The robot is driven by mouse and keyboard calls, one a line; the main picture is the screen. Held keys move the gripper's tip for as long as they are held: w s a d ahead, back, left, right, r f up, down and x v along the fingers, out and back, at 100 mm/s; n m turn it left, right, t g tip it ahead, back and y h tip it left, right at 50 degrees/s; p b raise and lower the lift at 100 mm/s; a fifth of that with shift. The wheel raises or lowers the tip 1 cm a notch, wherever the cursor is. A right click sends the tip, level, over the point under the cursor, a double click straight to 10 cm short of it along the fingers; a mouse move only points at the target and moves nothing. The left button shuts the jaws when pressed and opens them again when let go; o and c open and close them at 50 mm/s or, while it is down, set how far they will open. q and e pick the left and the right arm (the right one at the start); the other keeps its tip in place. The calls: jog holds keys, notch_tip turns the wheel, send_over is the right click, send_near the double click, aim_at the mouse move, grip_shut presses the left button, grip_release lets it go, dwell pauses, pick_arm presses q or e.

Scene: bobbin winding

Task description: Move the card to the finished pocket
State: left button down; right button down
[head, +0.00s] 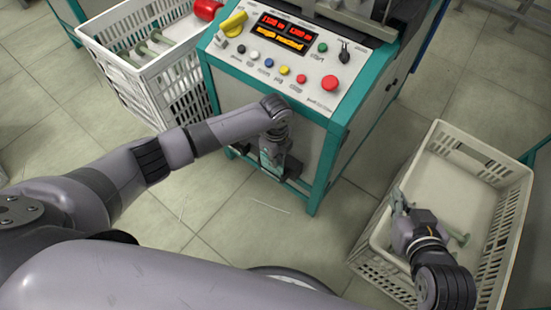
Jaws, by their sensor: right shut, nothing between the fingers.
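My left gripper (270,160) points down in front of the winding machine's (315,148) front face, below the control panel. A small pale, greenish patch shows at its fingers; I cannot tell whether it is the card or part of the machine. The fingers are too small and dark to tell whether they are open or shut. I cannot clearly make out the card or a finished pocket. My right gripper (399,203) is shut and empty, over the left side of the right crate (515,215).
The control panel (250,57) has coloured buttons and a lit red and orange display. A left crate (185,85) also holds bobbins (150,47). Tiled floor between machine and right crate is clear.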

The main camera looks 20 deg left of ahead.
pick_arm(q)
jog(key=shift+f, duration=0.35)
dwell(0.5)
jog(key=c, duration=1.7)
grip_release()
